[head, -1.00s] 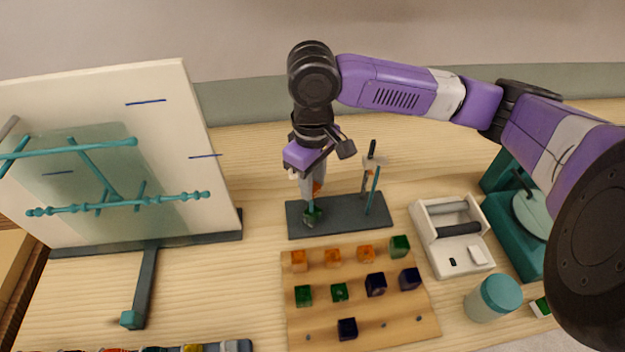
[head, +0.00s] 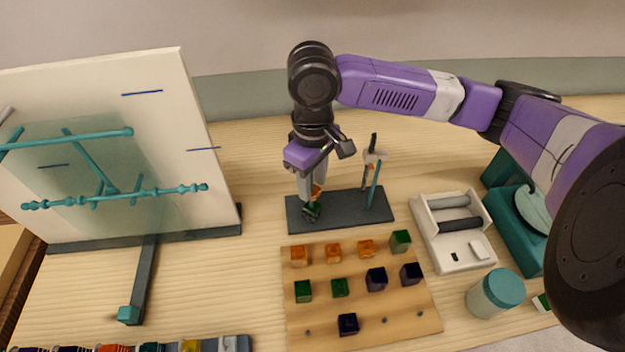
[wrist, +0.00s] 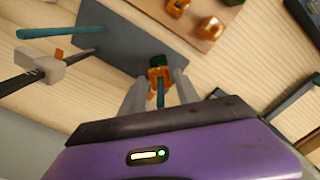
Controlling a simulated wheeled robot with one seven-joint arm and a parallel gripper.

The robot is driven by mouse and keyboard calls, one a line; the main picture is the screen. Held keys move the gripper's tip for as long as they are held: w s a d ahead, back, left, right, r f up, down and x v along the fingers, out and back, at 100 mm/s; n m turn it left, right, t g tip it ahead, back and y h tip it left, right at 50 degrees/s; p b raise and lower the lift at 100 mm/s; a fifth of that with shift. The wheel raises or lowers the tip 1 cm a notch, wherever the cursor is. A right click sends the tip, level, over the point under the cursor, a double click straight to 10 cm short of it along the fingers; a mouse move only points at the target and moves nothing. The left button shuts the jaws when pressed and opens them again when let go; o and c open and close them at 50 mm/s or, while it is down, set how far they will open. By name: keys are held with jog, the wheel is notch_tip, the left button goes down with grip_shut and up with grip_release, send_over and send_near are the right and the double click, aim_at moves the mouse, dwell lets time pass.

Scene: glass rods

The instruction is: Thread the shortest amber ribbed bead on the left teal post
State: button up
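An amber bead (wrist: 159,74) is around the left teal post (wrist: 160,98), directly above a green bead (wrist: 157,59) near the base. In the head view, the amber bead (head: 317,191) shows beside my fingers, above the green bead (head: 311,211). My gripper (head: 311,194) points down over the left of the dark base (head: 340,216). Its fingers straddle the amber bead in the wrist view (wrist: 160,80), seemingly with a narrow gap on each side. Most of the left post is hidden in the head view. The bead's ribs are too small to make out.
A second teal post (head: 375,185) and a dark upright with a pale piece (head: 373,157) stand right of my gripper. A wooden board (head: 360,300) in front holds several amber, green and dark beads. A white tray (head: 455,262) and a lidded jar (head: 495,293) stand right.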

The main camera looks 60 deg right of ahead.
jog(key=shift+o, duration=1.1)
notch_tip(320, 180, up, 8)
jog(key=shift+f, duration=0.1)
